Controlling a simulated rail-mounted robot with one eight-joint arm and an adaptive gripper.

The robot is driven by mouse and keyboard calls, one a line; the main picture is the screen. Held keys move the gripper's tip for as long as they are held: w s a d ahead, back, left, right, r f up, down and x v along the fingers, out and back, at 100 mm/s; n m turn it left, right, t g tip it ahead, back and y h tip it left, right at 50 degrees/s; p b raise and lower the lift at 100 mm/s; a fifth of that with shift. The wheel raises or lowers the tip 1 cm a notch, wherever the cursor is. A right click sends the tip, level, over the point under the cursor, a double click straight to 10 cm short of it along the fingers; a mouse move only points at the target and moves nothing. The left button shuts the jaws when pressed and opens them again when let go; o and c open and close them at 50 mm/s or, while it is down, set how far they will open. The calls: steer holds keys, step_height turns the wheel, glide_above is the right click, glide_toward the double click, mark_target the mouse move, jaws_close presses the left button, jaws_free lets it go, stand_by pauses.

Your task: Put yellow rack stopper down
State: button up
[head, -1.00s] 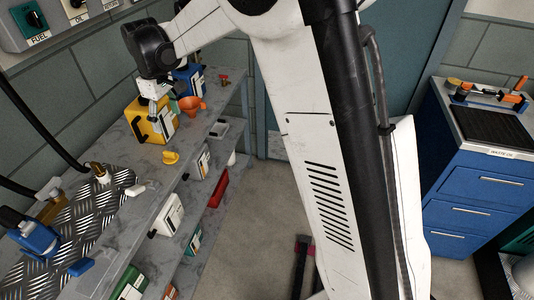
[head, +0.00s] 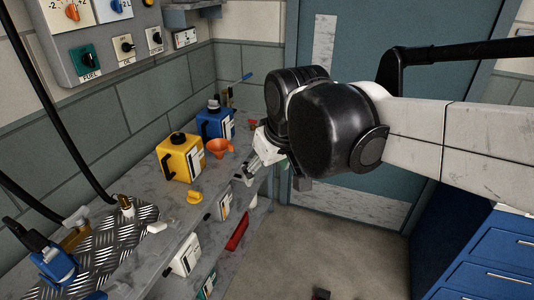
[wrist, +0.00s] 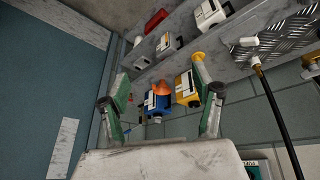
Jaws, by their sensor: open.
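The yellow rack stopper (head: 194,197) rests on the grey shelf top (head: 168,228), near its front edge and in front of the yellow tank (head: 182,158). In the wrist view, a yellow piece that looks like the stopper (wrist: 199,57) shows beyond the right finger, partly overlapped by it. My gripper (head: 251,169) is out past the shelf's front edge, to the right of the stopper and apart from it. In the wrist view its two green-padded fingers (wrist: 167,90) are spread wide with nothing between them.
An orange funnel (head: 219,148) and a blue tank (head: 214,122) stand behind the stopper. A checker-plate mat (head: 100,255) with a blue tool lies at left. Lower shelves hold white boxes (head: 185,257) and a red item (head: 238,231).

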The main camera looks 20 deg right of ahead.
steer(key=s+d+f+m+t, duration=0.2)
steer(key=s+d+f, duration=0.1)
steer(key=s, duration=0.6)
steer(key=shift+s+d+f+m, duration=0.2)
steer(key=shift+s+f+m, duration=0.1)
steer(key=shift+f, duration=0.2)
